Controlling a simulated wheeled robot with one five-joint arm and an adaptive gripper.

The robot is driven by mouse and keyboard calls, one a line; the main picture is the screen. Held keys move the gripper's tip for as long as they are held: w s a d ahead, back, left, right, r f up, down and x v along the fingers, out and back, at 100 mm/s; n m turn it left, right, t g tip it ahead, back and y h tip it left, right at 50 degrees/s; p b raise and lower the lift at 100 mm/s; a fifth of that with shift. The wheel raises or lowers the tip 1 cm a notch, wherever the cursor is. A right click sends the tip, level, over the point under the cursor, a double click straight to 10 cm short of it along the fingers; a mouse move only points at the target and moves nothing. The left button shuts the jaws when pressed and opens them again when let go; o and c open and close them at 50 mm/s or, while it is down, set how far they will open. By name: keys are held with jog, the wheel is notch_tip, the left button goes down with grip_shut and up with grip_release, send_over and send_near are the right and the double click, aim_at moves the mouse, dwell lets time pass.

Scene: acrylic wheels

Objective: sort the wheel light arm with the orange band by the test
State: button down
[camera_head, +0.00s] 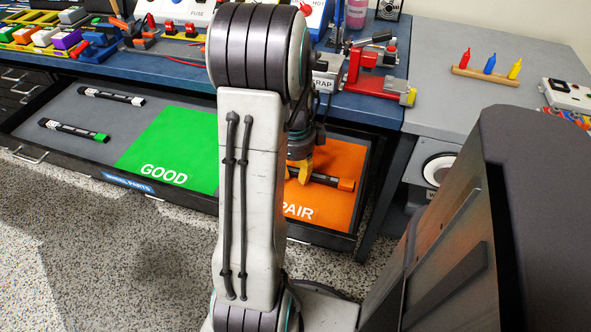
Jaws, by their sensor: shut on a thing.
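The wheel light arm with the orange band (331,180) is a dark bar with an orange end, at the orange REPAIR area (336,211) of the open drawer. My gripper (301,176), with yellow fingers, points down and is shut on this light arm near its left part. My own arm hides the light arm's left end and part of the REPAIR lettering. I cannot tell whether the light arm touches the drawer floor. The green GOOD area (170,150) lies to the left and is empty where it shows.
Two other light arms lie in the drawer's grey left part: one with white marks (111,96), one with a green end (75,130). The blue workbench (180,73) above the drawer is crowded with parts. A red fixture (375,75) stands above the REPAIR area.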

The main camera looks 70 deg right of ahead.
jog(key=shift+f+b, duration=0.4)
jog(key=shift+f, duration=0.1)
dwell(0.4)
jog(key=c, duration=0.9)
grip_release()
jog(key=r, duration=1.2)
jog(key=shift+a, duration=0.2)
jog(key=w+a+r+n+t+h+p, duration=0.1)
jog(key=w+a+r+n+p, duration=0.95)
jog(key=w+a+n, duration=0.6)
jog(key=s+a+r+n+p, duration=0.1)
jog(key=a+r+n+p, duration=0.1)
jog(key=a+n, duration=0.4)
jog(key=s+a+r+n+t+p, duration=0.1)
jog(key=a+r+n+p, duration=0.1)
jog(key=a+n, duration=0.4)
jog(key=s+a+r+n+t+y+p, duration=0.1)
jog(key=a+r+n+p, duration=0.1)
jog(key=a+r+n, duration=0.2)
jog(key=shift+s+a+n+p, duration=0.2)
jog(key=shift+a+n, duration=0.25)
jog(key=shift+n, duration=0.45)
jog(key=shift+s+a+n+p, duration=0.1)
jog(key=shift+a+n+p, duration=0.1)
jog(key=shift+a+n, duration=0.45)
